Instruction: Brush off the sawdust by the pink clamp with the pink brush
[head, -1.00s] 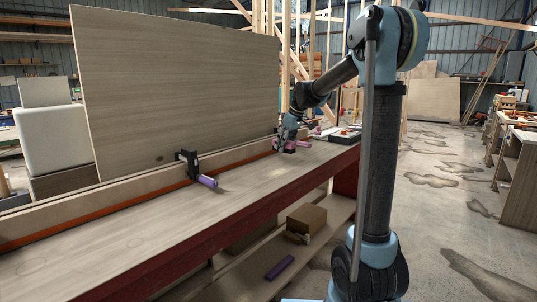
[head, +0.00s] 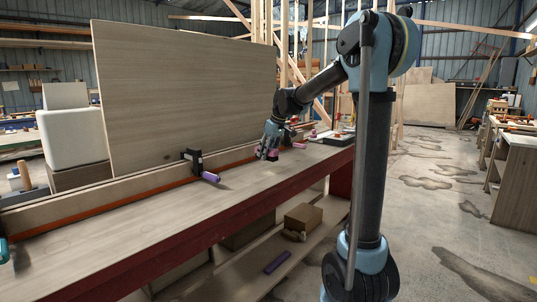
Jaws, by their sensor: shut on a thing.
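My gripper (head: 271,146) is over the far half of the workbench, small in the head view. It is shut on the pink brush (head: 272,155), whose lower part shows just under the fingers, close to the bench top. I cannot tell whether the brush touches the wood. A clamp with a pink handle (head: 299,146) is on the bench just right of and behind my gripper, partly hidden by it. I cannot make out sawdust at this size.
A black clamp with a purple handle (head: 210,177) grips the long fence nearer on the workbench (head: 150,218). A dark tray (head: 338,139) lies at the bench's far end. A tall wood panel (head: 185,95) stands behind the fence. A box (head: 303,217) sits on the lower shelf.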

